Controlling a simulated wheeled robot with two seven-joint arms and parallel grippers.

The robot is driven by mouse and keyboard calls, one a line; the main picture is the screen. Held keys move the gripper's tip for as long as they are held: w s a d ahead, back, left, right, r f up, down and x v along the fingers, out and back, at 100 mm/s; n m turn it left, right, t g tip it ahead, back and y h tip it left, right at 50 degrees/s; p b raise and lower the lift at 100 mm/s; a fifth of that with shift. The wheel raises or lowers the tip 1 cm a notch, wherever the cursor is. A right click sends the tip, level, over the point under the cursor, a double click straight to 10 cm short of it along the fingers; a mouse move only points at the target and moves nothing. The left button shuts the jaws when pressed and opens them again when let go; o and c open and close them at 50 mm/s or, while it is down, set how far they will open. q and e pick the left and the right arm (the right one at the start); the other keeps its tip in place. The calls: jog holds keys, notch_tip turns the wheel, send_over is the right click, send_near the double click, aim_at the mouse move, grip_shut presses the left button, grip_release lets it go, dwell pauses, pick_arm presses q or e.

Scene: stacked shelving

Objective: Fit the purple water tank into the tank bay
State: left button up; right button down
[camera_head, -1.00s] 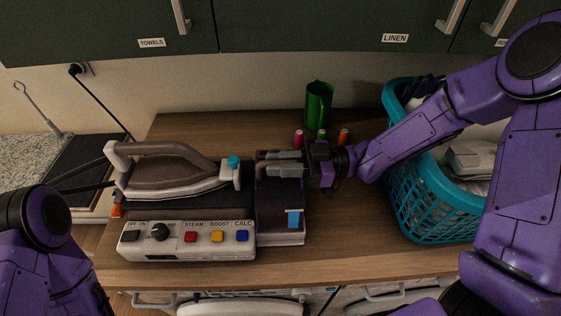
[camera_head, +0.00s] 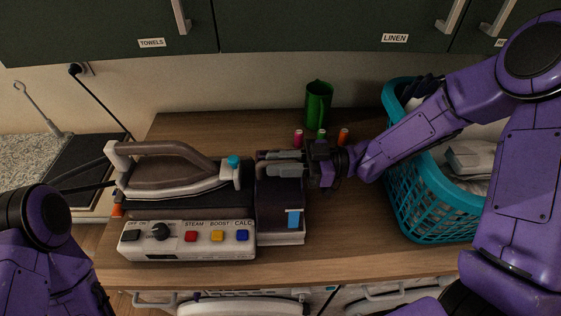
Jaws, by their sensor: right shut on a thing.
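The dark purple water tank (camera_head: 279,205) is at the right end of the steam iron station (camera_head: 186,248), over the tank bay (camera_head: 284,240). The bay's pale front edge shows below the tank. I cannot tell from this view whether the tank sits fully down. A light blue tab (camera_head: 293,219) shows at the tank's front right. My right gripper (camera_head: 281,163) comes in from the right and is shut on the tank's back upper part, hiding some of it. My left arm shows at the lower left, but its gripper is out of view.
An iron (camera_head: 170,172) rests on the station. A green jug (camera_head: 318,103) and several small spools (camera_head: 322,135) stand behind the right gripper. A teal laundry basket (camera_head: 425,205) stands right, under my right arm. The counter (camera_head: 345,240) is clear between station and basket.

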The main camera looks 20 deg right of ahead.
aim_at(263, 177)
jog(key=shift+f+b, duration=0.85)
jog(key=shift+f, duration=0.1)
jog(key=shift+a+f+b, duration=0.2)
jog(key=shift+f+b, duration=0.65)
jog(key=shift+f, duration=0.15)
jog(key=c, duration=1)
grip_release()
jog(key=shift+o, duration=0.4)
jog(key=shift+s+d+f, duration=0.1)
jog(key=shift+f, duration=0.05)
